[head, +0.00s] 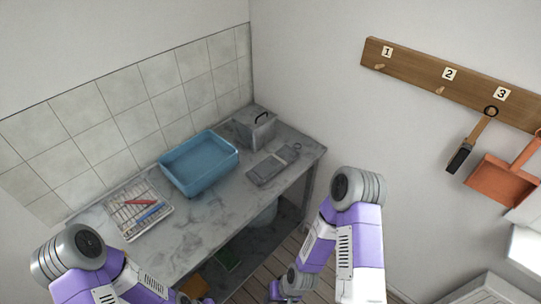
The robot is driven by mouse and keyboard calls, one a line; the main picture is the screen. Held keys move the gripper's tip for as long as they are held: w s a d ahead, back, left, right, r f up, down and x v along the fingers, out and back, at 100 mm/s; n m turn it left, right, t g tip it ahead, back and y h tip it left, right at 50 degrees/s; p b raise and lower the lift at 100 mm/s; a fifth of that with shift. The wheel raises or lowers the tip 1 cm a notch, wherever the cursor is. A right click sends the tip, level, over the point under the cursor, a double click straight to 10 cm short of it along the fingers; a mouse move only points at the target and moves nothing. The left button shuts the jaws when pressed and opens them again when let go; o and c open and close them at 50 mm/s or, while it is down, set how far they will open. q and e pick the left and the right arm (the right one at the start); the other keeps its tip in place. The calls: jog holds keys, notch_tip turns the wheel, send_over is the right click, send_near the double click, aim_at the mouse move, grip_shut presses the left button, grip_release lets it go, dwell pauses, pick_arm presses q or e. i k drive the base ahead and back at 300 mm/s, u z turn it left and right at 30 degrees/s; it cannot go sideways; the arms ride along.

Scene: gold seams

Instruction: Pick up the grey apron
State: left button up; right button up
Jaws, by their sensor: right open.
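A folded grey cloth item with a small loop at its far end, which looks like the grey apron (268,170), lies flat on the grey marbled counter (205,222), right of the blue basin. My right gripper (277,294) is low at the bottom edge of the head view, below and in front of the counter, well apart from the apron. It is open, small and partly cut off. My left arm comes in at the lower left, and its gripper is not in view.
A blue basin (200,163), a lidded grey box (254,128) and a white rack (125,212) with red and blue items stand on the counter. A wall rail (415,70) with numbered pegs holds a brush (461,158) and an orange dustpan (500,182).

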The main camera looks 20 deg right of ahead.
aim_at(278, 161)
jog(key=k, duration=0.6)
jog(key=z, duration=0.75)
jog(key=i, duration=0.95)
jog(key=z, duration=0.45)
